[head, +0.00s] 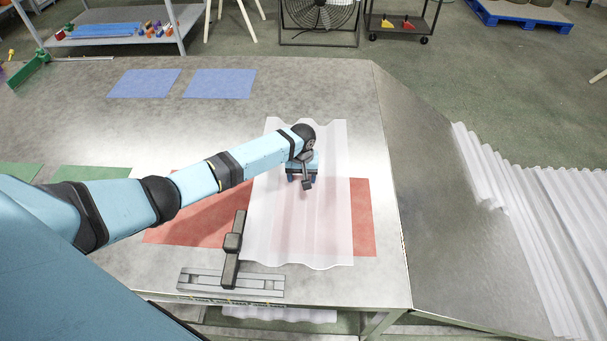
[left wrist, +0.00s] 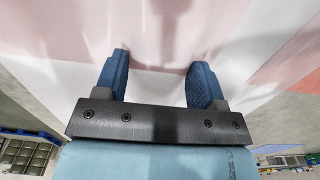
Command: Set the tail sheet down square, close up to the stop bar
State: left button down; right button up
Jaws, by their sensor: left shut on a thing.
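The tail sheet (head: 300,235) is a pale, see-through corrugated sheet over the red mat (head: 362,220) on the metal table. My left gripper (head: 304,178) is over its middle, shut on the sheet; in the left wrist view its blue fingers (left wrist: 158,78) stand some way apart against the sheet's pale surface (left wrist: 155,15). The dark stop bar (head: 232,258) stands at the sheet's lower left edge, crossing a slotted rail (head: 195,279). The sheet's near left corner looks very close to the bar; I cannot tell whether they touch or whether the sheet rests on the mat. My right gripper is not in view.
Blue mats (head: 218,83) lie at the back, green mats (head: 90,173) at the left. A sloping metal surface (head: 445,240) drops away on the right, with more corrugated sheets (head: 555,220) beyond it. A fan (head: 320,12) and a cart (head: 400,25) stand behind the table.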

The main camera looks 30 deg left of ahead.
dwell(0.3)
pick_arm(q)
jog(key=shift+c, duration=0.7)
grip_release()
notch_tip(320, 180, up, 14)
jog(key=shift+f, duration=0.1)
